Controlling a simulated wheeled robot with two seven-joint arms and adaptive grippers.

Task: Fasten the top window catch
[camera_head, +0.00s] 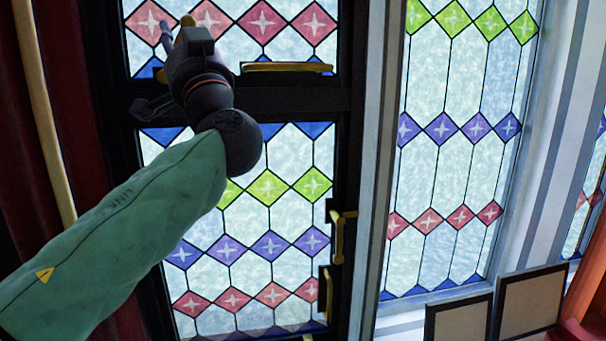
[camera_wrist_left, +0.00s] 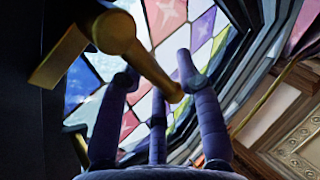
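My left gripper (camera_head: 176,32) is in front of the upper left of the dark-framed stained-glass window. A brass piece (camera_head: 187,20) shows at its fingers, mostly hidden by the gripper. In the left wrist view, a brass catch handle (camera_wrist_left: 122,38) reaches across from the upper left, close to the spread fingers of my left gripper (camera_wrist_left: 157,78). The fingers look open and not closed on it. I cannot tell whether they touch it. My right gripper is in neither view.
A brass bar (camera_head: 287,67) lies along the dark crossbar. Two more brass handles, an upper (camera_head: 340,235) and a lower one (camera_head: 326,292), sit on the frame's right side. A second stained-glass window (camera_head: 450,150) is to the right. Framed boards (camera_head: 528,303) stand at lower right.

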